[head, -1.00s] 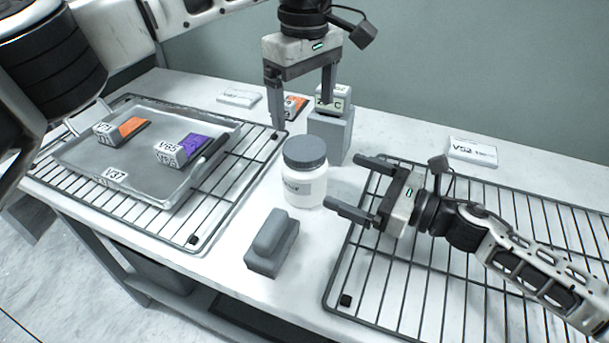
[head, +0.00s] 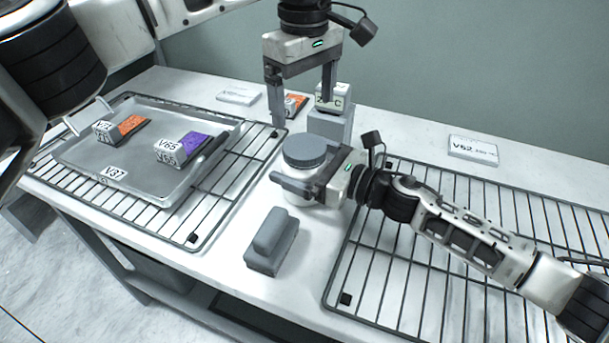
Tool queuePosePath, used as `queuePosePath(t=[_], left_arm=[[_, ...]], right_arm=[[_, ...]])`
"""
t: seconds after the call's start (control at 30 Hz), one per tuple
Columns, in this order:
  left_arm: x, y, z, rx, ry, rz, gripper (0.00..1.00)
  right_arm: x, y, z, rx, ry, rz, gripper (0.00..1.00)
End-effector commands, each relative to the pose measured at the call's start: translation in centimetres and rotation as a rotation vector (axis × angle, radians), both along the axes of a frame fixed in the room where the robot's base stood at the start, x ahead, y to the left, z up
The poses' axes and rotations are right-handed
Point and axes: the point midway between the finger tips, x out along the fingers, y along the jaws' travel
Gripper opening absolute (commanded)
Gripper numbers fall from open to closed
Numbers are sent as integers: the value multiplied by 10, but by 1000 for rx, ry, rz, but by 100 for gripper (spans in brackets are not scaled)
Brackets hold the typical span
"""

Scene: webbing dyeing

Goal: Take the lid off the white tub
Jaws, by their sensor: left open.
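The white tub (head: 297,198) stands upright on the table between the two wire racks. Its grey lid (head: 305,151) is on top. My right gripper (head: 293,182) reaches in from the right, with its fingers around the tub's body just below the lid. The near finger crosses the tub's front; the far finger is mostly hidden, so I cannot tell whether the fingers press on the tub. My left gripper (head: 302,112) is open and empty, pointing down above and behind the tub.
A grey block with a raised handle (head: 272,242) lies in front of the tub. A grey pedestal (head: 331,124) carrying a labelled block (head: 333,98) stands behind it. A metal tray (head: 86,172) with orange and purple pieces sits on the left rack. The right rack (head: 470,290) is empty.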

Motion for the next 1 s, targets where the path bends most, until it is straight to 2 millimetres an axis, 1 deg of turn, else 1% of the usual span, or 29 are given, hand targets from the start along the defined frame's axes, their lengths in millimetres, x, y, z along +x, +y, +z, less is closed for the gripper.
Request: queuePosePath(t=[0.03, 0.07, 0.1, 0.17, 0.2, 0.27, 0.3, 0.37, 0.53, 0.67, 0.77, 1.0], left_arm=[[0, 0, 0, 0, 0, 0, 87], [0, 0, 0, 0, 0, 0, 87], [0, 0, 0, 0, 0, 0, 87], [0, 0, 0, 0, 0, 0, 87], [0, 0, 0, 0, 0, 0, 87], [0, 0, 0, 0, 0, 1, 87], [0, 0, 0, 0, 0, 11, 87], [0, 0, 0, 1, -1, 51, 87], [0, 0, 0, -1, -1, 260, 87], [0, 0, -3, 0, 0, 372, 87], [0, 0, -12, 1, 1, 397, 87], [0, 0, -49, 1, 3, 395, 87]], right_arm=[[0, 0, 0, 0, 0, 0, 86], [0, 0, 0, 0, 0, 0, 78], [0, 0, 0, 0, 0, 0, 67], [0, 0, 0, 0, 0, 0, 50], [0, 0, 0, 0, 0, 0, 39], [0, 0, 0, 0, 0, 0, 22], [0, 0, 0, 0, 0, 0, 12], [0, 0, 0, 0, 0, 0, 12], [0, 0, 0, 0, 0, 0, 12], [0, 0, 0, 0, 0, 0, 12], [0, 0, 0, 0, 0, 0, 12], [0, 0, 0, 0, 0, 0, 12]])
